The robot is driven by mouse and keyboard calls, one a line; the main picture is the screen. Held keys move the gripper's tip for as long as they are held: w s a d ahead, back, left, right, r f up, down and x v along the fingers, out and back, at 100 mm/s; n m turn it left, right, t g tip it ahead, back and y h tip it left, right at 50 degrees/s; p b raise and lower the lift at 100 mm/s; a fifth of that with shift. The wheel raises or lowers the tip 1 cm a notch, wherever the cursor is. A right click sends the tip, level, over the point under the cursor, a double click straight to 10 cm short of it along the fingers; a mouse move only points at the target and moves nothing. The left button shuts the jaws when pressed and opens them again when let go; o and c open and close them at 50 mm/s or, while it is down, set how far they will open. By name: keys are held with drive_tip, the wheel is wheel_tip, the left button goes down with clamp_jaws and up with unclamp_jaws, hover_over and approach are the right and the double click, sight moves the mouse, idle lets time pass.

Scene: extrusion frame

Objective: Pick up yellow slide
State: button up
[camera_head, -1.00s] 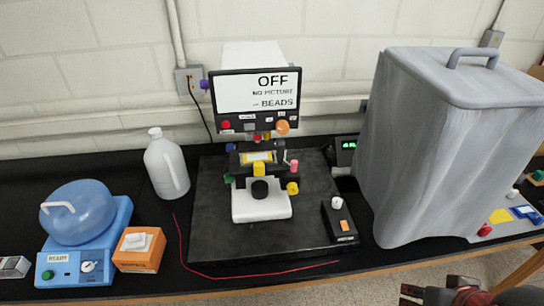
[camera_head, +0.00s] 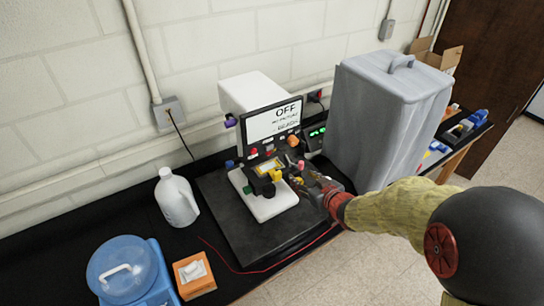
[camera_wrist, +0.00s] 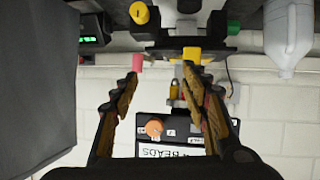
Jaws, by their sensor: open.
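The yellow slide (camera_head: 267,166), a pale label with a yellow border, lies on the dark stage of the microscope (camera_head: 262,203). My gripper (camera_head: 303,181) reaches in from the right, close to the front right of the stage. In the wrist view my gripper (camera_wrist: 160,73) is open, with nothing visible between its fingers. A yellow block (camera_wrist: 191,54) shows there beside the right fingertip, and a pink knob (camera_wrist: 137,62) by the left fingertip. I cannot clearly make out the slide in the wrist view.
The grey covered box (camera_head: 385,115) stands close right of the microscope. A white jug (camera_head: 176,198), a blue-lidded device (camera_head: 122,270) and an orange tissue box (camera_head: 194,275) stand left. A red wire (camera_head: 240,270) lies along the bench front. Coloured knobs surround the stage.

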sight(279, 175)
drive_tip(key=a, duration=0.2)
drive_tip(key=a+f+y+p, duration=0.1)
drive_tip(key=a, duration=0.1)
drive_tip(key=a+f+y, duration=0.1)
drive_tip(key=shift+w+a+f+n+p, duration=0.15)
drive_tip(key=shift+w+a+n+p, duration=0.15)
drive_tip(key=shift+a+n+p, duration=0.1)
drive_tip(key=x, duration=0.3)
drive_tip(key=p+x, duration=0.1)
drive_tip(key=x, duration=0.1)
drive_tip(key=shift+w+a+r, duration=0.1)
drive_tip(key=shift+r, duration=0.15)
drive_tip(key=shift+c, duration=1.4)
clamp_jaws()
